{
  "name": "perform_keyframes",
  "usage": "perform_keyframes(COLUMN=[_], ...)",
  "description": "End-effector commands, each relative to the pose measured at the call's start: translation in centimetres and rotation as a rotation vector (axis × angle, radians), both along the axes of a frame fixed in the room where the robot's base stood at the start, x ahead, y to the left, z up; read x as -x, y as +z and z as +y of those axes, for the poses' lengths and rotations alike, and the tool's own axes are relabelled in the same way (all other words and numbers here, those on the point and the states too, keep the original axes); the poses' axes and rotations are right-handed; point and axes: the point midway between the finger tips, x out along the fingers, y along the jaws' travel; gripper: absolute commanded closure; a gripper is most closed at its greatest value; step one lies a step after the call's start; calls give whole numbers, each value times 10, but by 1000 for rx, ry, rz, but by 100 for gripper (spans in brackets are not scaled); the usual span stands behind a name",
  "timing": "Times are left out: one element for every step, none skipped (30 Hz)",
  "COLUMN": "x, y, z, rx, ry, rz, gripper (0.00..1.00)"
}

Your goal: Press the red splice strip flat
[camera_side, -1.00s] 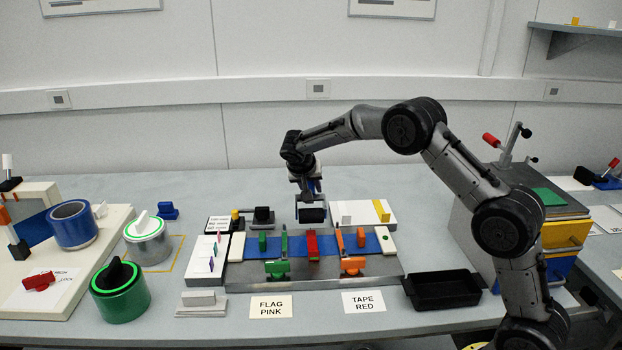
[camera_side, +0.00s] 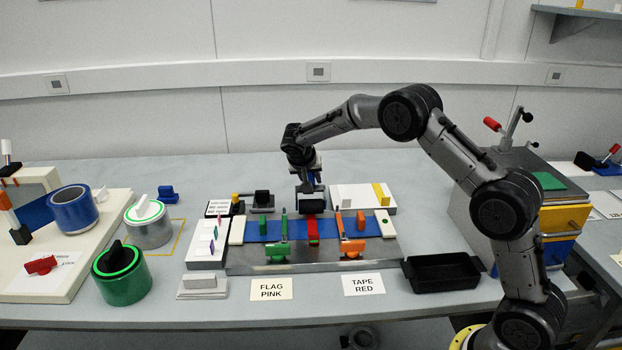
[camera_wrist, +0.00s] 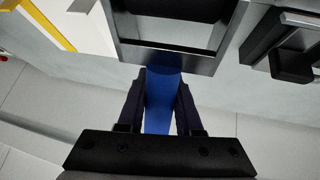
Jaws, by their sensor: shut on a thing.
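The red splice strip (camera_side: 313,231) lies across the blue web (camera_side: 270,229) on the splice bed, between the green clamp (camera_side: 284,230) and the orange clamp (camera_side: 340,228). My gripper (camera_side: 305,178) is shut on the blue handle (camera_wrist: 160,100) of a pressing tool, with a dark finger on each side of the handle. The tool's dark head in a grey metal frame (camera_wrist: 180,57) also shows in the side view (camera_side: 312,203), just behind and above the strip's far end. I cannot tell whether it touches the strip. The strip does not show in the wrist view.
The metal bed (camera_side: 240,267) has a white tray (camera_side: 349,192) behind it and a black bin (camera_side: 440,273) at right. FLAG PINK (camera_side: 271,289) and TAPE RED (camera_side: 363,285) cards lie in front. Rolls and a white card holder stand at left.

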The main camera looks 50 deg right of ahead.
Motion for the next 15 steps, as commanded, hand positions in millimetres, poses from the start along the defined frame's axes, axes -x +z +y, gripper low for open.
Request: perform_keyframes(x=[0,0,0,0,0,0,0,-1,-1,0,0,-1,-1,0,-1], y=[1,1,1,1,1,0,0,0,-1,-1,-2,-2,-3,-3,-4], z=[0,0,0,0,0,0,0,0,0,0,0,0,0,0,0], rx=[1,1,1,1,1,1,1,1,1,1,1,1,1,1,1], ry=[0,0,0,0,0,0,0,0,0,0,0,0,0,0,0], rz=[-2,-2,-2,-2,-2,-2,-2,-2,-2,-2,-2,-2,-2,-2,-2], gripper=[100,100,100,100,100,100,100,100,100,100,100,100,100,100,100])
